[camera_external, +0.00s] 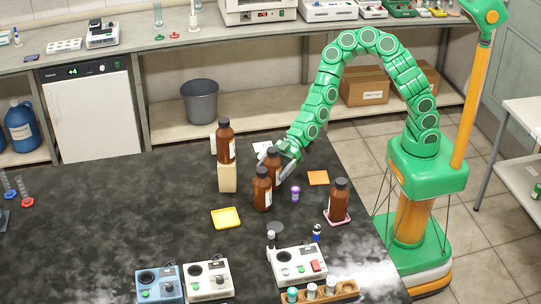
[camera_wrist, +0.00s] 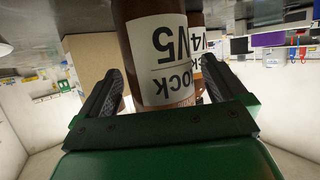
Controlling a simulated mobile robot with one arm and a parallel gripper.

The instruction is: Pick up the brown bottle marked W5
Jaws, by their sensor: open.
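A brown bottle (camera_wrist: 158,60) stands between the open fingers of my gripper (camera_wrist: 160,92) in the wrist view, which is upside down. Its white label shows "OCK" and what looks like V5 or W5, partly cut off by its curve. In the external view this appears to be the rear middle bottle (camera_external: 273,161), with my gripper (camera_external: 286,162) at its right side. I cannot tell whether the fingers touch it. A second brown bottle (camera_external: 262,190) stands just in front; its label, ending in 4, shows partly behind the first in the wrist view (camera_wrist: 197,45).
Another brown bottle (camera_external: 226,145) stands on a wooden block (camera_external: 227,179) to the left. One more (camera_external: 339,203) stands on a pink mat at the right. A purple vial (camera_external: 295,194) is close by. A yellow tray (camera_external: 226,218) and instruments (camera_external: 297,264) lie nearer the front.

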